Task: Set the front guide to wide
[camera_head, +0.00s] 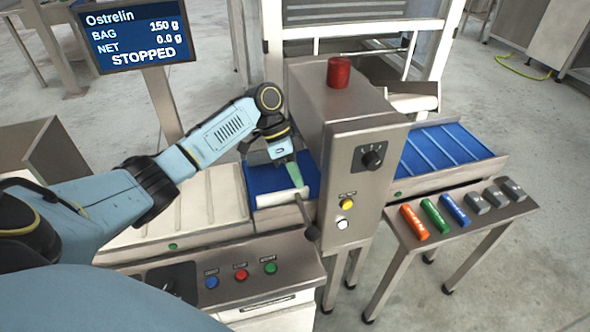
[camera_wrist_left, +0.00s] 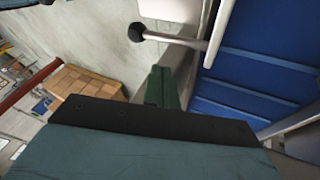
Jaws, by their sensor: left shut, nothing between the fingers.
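The front guide (camera_head: 281,198) is a pale rail along the near side of the blue belt (camera_head: 262,180), left of the grey cabinet. A rod with a black ball knob (camera_head: 312,233) comes forward from the guide's right end. In the left wrist view the knob (camera_wrist_left: 136,32) and its rod show at the top, joined to the pale guide (camera_wrist_left: 219,32) beside the blue belt. My left gripper (camera_head: 295,178) points down above the guide, its greenish fingers shut and empty. In the wrist view its fingertips (camera_wrist_left: 163,85) appear apart from the knob and rod. The guide's marked setting is not legible.
The grey cabinet (camera_head: 345,80) with a red lamp stands close right of my gripper. A panel with blue, red and green buttons (camera_head: 240,273) is in front. A screen (camera_head: 134,33) reads STOPPED. Coloured and grey blocks (camera_head: 432,215) lie on a side table at right.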

